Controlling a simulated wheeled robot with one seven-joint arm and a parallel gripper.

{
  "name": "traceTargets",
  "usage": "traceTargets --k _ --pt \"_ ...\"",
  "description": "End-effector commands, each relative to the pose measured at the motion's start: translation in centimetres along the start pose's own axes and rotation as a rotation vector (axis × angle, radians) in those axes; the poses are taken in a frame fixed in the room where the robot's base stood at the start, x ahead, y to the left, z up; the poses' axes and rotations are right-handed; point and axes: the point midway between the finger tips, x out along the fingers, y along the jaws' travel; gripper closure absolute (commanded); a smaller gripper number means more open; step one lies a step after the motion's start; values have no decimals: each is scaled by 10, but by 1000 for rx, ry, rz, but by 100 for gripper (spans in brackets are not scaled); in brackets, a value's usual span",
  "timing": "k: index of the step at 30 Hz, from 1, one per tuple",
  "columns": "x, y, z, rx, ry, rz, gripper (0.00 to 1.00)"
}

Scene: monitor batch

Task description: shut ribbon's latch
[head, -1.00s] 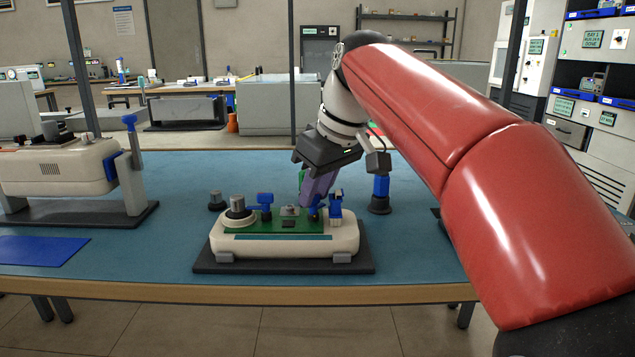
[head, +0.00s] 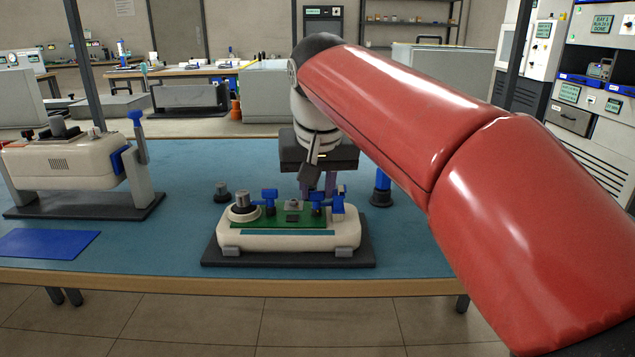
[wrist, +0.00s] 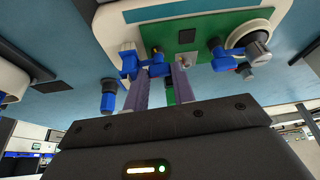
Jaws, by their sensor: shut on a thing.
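A cream device with a green circuit board (head: 290,242) lies on a dark base on the bench. A blue latch piece (head: 317,198) stands at the board's right part, with a blue block (head: 338,204) beside it. Another blue piece (head: 268,196) stands at its left part. My gripper (head: 317,186) reaches down from behind, its purple fingers around the right blue latch piece. In the wrist view, my gripper (wrist: 160,80) has its fingers a little apart over the board's edge. The contact is partly hidden. Which blue piece is the ribbon's latch I cannot tell; the ribbon is not clearly visible.
A round grey knob (head: 242,204) sits on the device's left end. A blue-topped post (head: 381,188) stands behind right, a small dark knob (head: 221,192) behind left. A larger cream unit (head: 65,165) and blue mat (head: 46,243) are at left. The bench front is clear.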

Motion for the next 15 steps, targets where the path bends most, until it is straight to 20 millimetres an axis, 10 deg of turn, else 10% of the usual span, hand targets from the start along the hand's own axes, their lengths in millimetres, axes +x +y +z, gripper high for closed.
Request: traceTargets --k 15 --pt "0 0 1 37 -2 16 97"
